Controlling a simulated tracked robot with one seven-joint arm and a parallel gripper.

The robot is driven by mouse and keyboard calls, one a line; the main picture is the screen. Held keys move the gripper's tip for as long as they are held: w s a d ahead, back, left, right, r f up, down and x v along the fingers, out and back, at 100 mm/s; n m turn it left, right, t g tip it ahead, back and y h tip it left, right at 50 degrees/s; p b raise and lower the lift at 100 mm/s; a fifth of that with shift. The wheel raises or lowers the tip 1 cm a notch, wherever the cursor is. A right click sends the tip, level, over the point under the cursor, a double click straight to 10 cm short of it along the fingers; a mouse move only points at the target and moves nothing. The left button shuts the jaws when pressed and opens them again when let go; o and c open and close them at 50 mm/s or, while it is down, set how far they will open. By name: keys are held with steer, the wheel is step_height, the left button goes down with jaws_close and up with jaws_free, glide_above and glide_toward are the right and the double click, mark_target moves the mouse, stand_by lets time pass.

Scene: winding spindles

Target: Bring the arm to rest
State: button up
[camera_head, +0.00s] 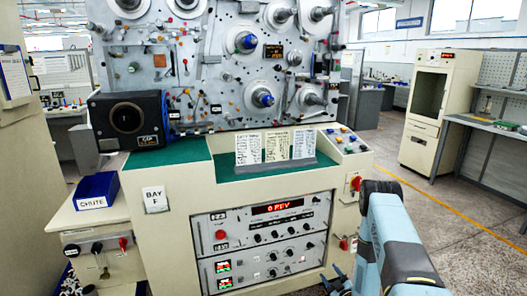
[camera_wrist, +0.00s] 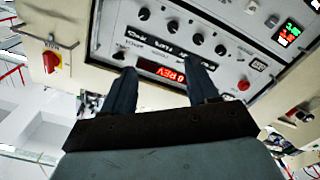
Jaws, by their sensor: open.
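My arm (camera_head: 392,235) shows at the lower right of the head view, blue-grey with dark joints, in front of the right side of the cream winding machine (camera_head: 175,220). My gripper (camera_head: 337,282) is low at the bottom edge, beside the machine's control panel (camera_head: 262,238). In the wrist view the two dark fingers of my gripper (camera_wrist: 161,80) stand apart with nothing between them. Beyond them is the same panel, tilted in the picture, with a red lit display (camera_wrist: 160,70) and black knobs. Whether the fingers touch the panel is unclear.
A red knob on a yellow plate (camera_wrist: 50,60) sticks out near the panel in the wrist view. A blue chute box (camera_head: 97,191) sits on the left ledge. Spindles and reels (camera_head: 246,41) fill the upright board. Open floor (camera_head: 425,215) lies to the right, before a cream cabinet (camera_head: 436,110).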

steer(key=w+r+g+h, duration=0.1)
steer(key=w+r, duration=0.3)
steer(key=r, duration=0.3)
steer(key=w+d+r+g+h, duration=0.1)
steer(key=w+r, duration=0.2)
steer(key=r, duration=0.4)
steer(key=w+r+g, duration=0.1)
steer(key=w+r, duration=0.3)
steer(key=r, duration=0.3)
steer(key=s+r+m+g+h, duration=0.1)
steer(key=s+r+m+h, duration=0.1)
steer(key=r, duration=0.8)
steer(key=s+r+m+g+h, duration=0.1)
steer(key=s+r+m+g, duration=0.15)
steer(key=r, duration=0.75)
steer(key=s+a+r+m+g+h, duration=0.2)
steer(key=s+r+m, duration=0.1)
steer(key=s+r, duration=1.25)
steer(key=s+a+r+m+g, duration=0.1)
steer(key=s, duration=1.2)
steer(key=s+a+r+m+g+y, duration=0.1)
steer(key=s+a+r+m+g, duration=0.1)
steer(key=s, duration=1.1)
steer(key=shift+s+a+r, duration=0.25)
steer(key=shift+s, duration=0.1)
